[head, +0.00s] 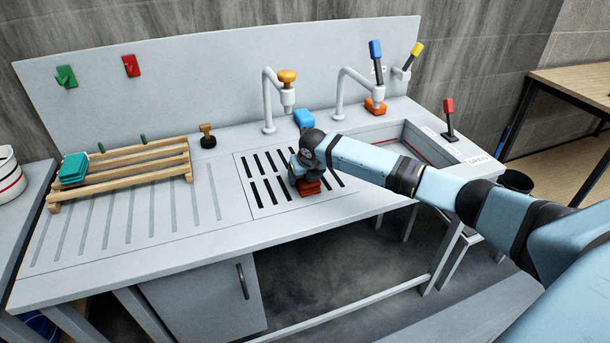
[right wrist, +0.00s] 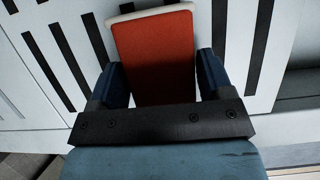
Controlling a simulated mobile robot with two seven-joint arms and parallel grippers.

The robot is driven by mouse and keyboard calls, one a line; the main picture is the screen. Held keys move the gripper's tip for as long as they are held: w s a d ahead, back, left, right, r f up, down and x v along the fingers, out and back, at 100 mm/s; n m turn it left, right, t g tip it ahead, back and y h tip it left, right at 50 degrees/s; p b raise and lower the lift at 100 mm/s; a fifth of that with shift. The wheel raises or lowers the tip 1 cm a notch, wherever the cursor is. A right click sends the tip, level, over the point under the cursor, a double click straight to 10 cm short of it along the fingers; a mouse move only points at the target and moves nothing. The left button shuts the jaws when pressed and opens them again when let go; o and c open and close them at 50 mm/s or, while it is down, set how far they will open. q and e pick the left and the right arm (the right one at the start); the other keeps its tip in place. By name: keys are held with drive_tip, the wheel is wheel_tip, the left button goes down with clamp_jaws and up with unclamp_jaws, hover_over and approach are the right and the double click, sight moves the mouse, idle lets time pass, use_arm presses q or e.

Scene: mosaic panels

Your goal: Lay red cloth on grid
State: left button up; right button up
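The red cloth (head: 309,188) is a small folded block low over the slotted grid (head: 262,207) in the middle of the counter. My right gripper (head: 304,176) points down over the grid and covers part of the cloth. In the right wrist view the red cloth (right wrist: 155,55), with a pale far edge, fills the space between the two dark fingers of the gripper (right wrist: 163,78), which appear against its sides. The black grid slots (right wrist: 92,38) show beyond it. I cannot tell whether the cloth touches the grid. My left gripper is not in view.
A wooden rack (head: 130,172) with a folded teal cloth (head: 73,168) stands on the left. Two taps (head: 268,100) rise behind the grid, with a blue block (head: 304,118) near them. The sink basin (head: 425,140) lies to the right, partly behind my arm.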

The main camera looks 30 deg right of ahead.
drive_tip(key=shift+o, duration=1.3)
drive_tip(key=v, duration=1.2)
drive_tip(key=shift+r, duration=0.1)
